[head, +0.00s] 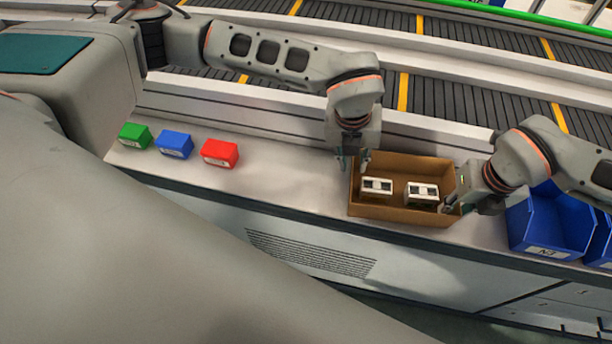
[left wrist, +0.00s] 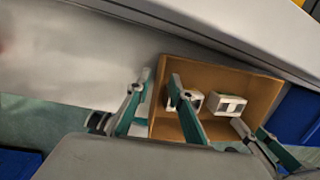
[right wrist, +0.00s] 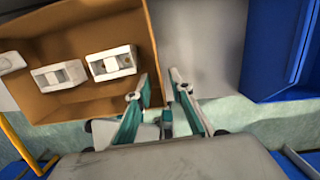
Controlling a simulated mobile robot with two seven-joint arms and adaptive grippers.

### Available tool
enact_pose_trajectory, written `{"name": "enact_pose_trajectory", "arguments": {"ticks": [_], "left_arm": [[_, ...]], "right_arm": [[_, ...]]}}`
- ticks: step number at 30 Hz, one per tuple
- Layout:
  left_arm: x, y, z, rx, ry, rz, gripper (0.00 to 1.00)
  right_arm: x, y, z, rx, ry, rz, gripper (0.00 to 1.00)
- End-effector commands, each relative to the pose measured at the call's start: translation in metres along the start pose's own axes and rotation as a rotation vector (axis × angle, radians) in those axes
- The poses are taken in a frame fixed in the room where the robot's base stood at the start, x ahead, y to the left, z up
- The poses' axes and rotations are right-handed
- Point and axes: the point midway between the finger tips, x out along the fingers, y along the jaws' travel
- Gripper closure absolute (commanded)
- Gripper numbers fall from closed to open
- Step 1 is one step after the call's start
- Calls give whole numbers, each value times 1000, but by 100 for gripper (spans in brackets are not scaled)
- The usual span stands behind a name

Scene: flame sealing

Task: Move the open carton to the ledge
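The open brown carton (head: 405,212) stands on the light grey counter (head: 290,185), close to its front edge. Two white box-shaped items with dark openings, a left one (head: 377,186) and a right one (head: 422,191), lie inside it. My left gripper (head: 354,160) is at the carton's left wall. In the left wrist view its fingers (left wrist: 161,78) are apart, one on each side of that wall. My right gripper (head: 453,204) is at the right wall. In the right wrist view its fingers (right wrist: 158,77) are apart, with the wall's edge between them. Contact with the walls is unclear.
Green (head: 135,136), blue (head: 174,145) and red (head: 220,153) small boxes stand at the counter's left. A large blue bin (head: 548,222) stands right of my right gripper. A raised white rail (head: 250,110) and conveyor (head: 460,95) run behind. Clear counter lies between the red box and carton.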

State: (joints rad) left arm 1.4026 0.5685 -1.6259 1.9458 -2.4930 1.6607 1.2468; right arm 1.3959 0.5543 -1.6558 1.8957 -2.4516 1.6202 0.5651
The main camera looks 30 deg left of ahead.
Motion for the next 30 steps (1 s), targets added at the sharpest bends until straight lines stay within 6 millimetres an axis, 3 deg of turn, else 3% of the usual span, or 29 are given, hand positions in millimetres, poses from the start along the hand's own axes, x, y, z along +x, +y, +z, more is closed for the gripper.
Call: {"name": "enact_pose_trajectory", "arguments": {"ticks": [17,30], "left_arm": [[-8,1,2,-3,-2,1,79],[-90,0,2,-2,-3,0,79]], "right_arm": [[0,-1,-1,1,2,-1,79],[0,-1,-1,2,2,-2,79]]}}
